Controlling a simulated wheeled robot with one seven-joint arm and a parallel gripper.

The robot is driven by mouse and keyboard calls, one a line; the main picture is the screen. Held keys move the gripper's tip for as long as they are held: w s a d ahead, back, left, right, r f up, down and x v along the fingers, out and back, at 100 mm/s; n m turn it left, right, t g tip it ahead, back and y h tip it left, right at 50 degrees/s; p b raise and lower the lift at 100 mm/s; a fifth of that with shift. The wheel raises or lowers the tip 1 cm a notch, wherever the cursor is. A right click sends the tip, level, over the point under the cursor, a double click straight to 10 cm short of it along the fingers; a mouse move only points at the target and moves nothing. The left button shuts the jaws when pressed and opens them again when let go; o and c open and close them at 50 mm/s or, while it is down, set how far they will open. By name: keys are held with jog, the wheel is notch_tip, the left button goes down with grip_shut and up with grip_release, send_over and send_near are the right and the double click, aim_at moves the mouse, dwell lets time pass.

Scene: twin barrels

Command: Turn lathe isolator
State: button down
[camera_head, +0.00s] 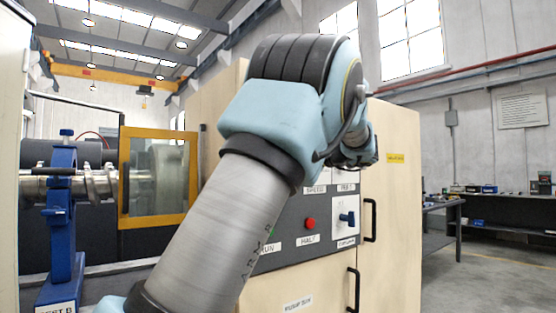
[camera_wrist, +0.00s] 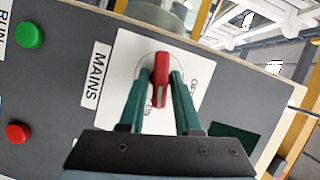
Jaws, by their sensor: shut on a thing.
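The isolator is a red handle (camera_wrist: 161,80) on a white plate (camera_wrist: 126,62) labelled MAINS in the wrist view. Its plate shows OFF to the right of the handle and a partly covered mark below it. The handle lies nearly upright in that picture. My gripper (camera_wrist: 161,74) has its two green fingers on either side of the handle, shut on it. In the head view my arm covers the isolator and my gripper.
A green RUN button (camera_wrist: 30,35) and a red HALT button (camera_wrist: 18,133) sit left of the plate. Black door handles (camera_head: 370,220) stick out from the cabinet. A yellow-framed guard (camera_head: 124,180) stands left.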

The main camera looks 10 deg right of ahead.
jog(key=shift+m+y, duration=0.5)
jog(key=shift+m, duration=0.6)
jog(key=shift+d, duration=0.1)
jog(key=c, duration=0.8)
grip_release()
jog(key=b+v, duration=0.1)
jog(key=v, duration=0.9)
jog(key=shift+s+d+f, duration=0.2)
jog(key=shift+s, duration=0.2)
